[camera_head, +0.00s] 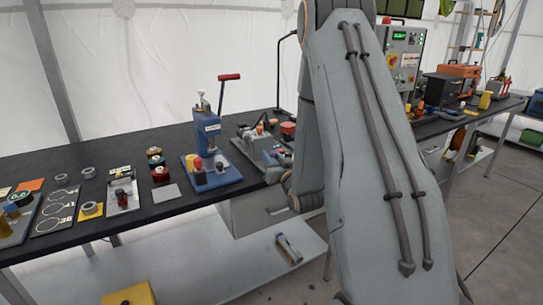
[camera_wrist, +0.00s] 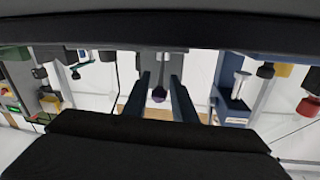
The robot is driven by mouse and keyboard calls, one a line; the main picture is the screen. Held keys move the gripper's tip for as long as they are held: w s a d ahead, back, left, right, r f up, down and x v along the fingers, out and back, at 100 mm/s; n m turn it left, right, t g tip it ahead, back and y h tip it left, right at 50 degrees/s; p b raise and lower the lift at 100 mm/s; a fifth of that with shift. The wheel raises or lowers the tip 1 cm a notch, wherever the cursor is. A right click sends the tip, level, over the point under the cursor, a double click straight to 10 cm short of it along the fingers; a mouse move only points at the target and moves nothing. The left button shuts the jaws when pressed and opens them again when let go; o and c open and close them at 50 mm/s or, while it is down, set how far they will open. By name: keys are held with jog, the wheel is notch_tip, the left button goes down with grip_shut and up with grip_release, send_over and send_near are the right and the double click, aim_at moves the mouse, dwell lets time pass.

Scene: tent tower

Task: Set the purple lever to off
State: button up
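The purple lever shows in the wrist view as a short grey stem with a dark purple knob (camera_wrist: 158,97) at its end, joined to a dark block. The wrist picture looks upside down. My gripper (camera_wrist: 162,82) shows there as two dark bluish fingers, spread apart, one on each side of the knob in the picture. Gaps show between the knob and both fingers, so it is open and empty. How far the knob lies beyond the fingertips is hard to tell. In the head view my arm hides the gripper, and I cannot make out the purple lever there.
In the head view a long black table (camera_head: 140,158) holds a blue press (camera_head: 208,135) with a red-handled lever (camera_head: 229,77), grey fixtures (camera_head: 265,150) and several small parts. A grey control panel (camera_head: 403,55) stands behind my arm. Open floor (camera_head: 505,200) lies at right.

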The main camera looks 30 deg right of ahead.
jog(key=shift+w, duration=0.1)
grip_shut()
jog(key=shift+r, duration=0.1)
jog(key=g+p, duration=0.1)
jog(key=r+g+p, duration=0.1)
jog(key=p, duration=0.1)
jog(key=shift+w, duration=0.25)
jog(key=g+p, duration=0.1)
jog(key=p, duration=0.1)
jog(key=w+g+p, duration=0.1)
jog(key=g+p, duration=0.1)
jog(key=shift+a+r+n, duration=0.1)
jog(key=shift+n, duration=0.2)
jog(key=shift+w+g+y+p, duration=0.15)
jog(key=shift+w+g+p, duration=0.15)
jog(key=shift+g+p, duration=0.4)
jog(key=shift+w+g+y+p, duration=0.15)
jog(key=shift+w+g+p, duration=0.15)
jog(key=shift+g+p, duration=0.35)
jog(key=shift+f, duration=0.2)
